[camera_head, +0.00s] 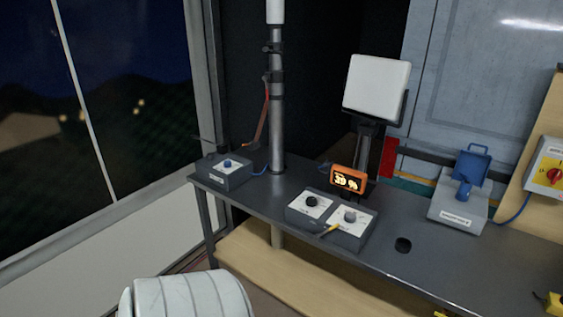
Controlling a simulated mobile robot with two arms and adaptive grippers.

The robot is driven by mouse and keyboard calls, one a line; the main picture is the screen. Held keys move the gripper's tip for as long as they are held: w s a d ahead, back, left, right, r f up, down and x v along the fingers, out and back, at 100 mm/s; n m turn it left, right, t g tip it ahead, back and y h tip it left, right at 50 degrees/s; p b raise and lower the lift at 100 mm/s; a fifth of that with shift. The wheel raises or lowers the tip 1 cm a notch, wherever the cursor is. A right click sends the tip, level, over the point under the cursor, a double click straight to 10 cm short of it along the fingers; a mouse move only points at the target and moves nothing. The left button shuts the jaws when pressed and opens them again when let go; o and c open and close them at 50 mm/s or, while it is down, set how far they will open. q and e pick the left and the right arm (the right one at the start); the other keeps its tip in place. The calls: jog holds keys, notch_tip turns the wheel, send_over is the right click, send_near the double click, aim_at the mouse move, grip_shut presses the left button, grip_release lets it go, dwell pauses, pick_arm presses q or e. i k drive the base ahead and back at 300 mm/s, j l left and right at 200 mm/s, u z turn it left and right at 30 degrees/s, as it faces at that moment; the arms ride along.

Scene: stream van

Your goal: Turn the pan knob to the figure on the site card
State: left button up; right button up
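A grey control box (296,219) on the dark bench carries two knobs on white dial plates, a black knob (311,202) on the left and a grey knob (350,217) on the right. Their labels are too small to read, so I cannot tell which is the pan knob. An orange-lit display (348,180) behind the box shows a percentage, perhaps 39 %. I cannot make out a site card. Neither of my grippers can be made out in the head view, and nothing touches the knobs.
A white flat panel (376,85) stands behind the display. A blue lever box (458,207) and red rotary switch (553,175) are right. A yellow stick (330,230) lies by the knobs.

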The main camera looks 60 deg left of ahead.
aim_at(311, 202)
jog(key=i+j+u, duration=0.1)
jog(key=j+u, duration=0.25)
jog(key=i+j+u, duration=0.15)
jog(key=u, duration=0.15)
jog(key=i+j+u, duration=0.2)
jog(key=j+u, duration=0.15)
